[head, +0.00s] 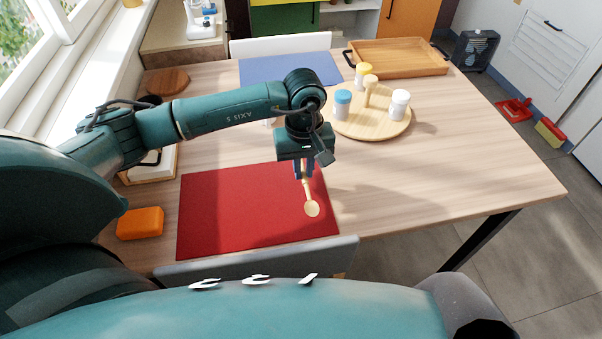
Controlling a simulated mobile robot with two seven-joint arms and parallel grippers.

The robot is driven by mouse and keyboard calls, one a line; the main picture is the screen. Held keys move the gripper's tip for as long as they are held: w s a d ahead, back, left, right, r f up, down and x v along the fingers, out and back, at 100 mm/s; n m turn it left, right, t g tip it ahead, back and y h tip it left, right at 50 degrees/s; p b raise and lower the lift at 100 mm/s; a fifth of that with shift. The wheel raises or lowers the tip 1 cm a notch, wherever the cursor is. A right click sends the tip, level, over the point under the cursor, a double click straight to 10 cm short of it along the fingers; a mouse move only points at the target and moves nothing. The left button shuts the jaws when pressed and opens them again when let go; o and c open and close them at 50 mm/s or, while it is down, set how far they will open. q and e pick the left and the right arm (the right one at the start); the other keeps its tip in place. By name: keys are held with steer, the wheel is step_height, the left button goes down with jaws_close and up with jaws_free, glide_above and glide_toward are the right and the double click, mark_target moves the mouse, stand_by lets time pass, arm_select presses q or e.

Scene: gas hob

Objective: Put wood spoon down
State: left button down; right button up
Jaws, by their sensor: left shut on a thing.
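The wood spoon (311,207) is pale, with its bowl toward the near side and its handle running up to my left gripper. My left gripper (304,172) points down and is shut on the handle's upper part. The spoon shows over the right part of the red placemat (225,215). I cannot tell whether its bowl touches the mat. My right gripper is not in view.
A round wooden tray (372,128) with several small jars stands behind and right of my left gripper. A blue placemat (290,69) and a rectangular wooden tray (405,59) lie farther back. An orange block (140,223) sits left of the red mat. The table's right side is clear.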

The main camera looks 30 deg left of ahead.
mark_target(303, 173)
arm_select(q)
steer(key=shift+f, duration=1.55)
steer(key=shift+f, duration=0.1)
steer(key=c, duration=1.5)
jaws_free()
steer(key=shift+o, duration=0.2)
step_height(303, 173, up, 12)
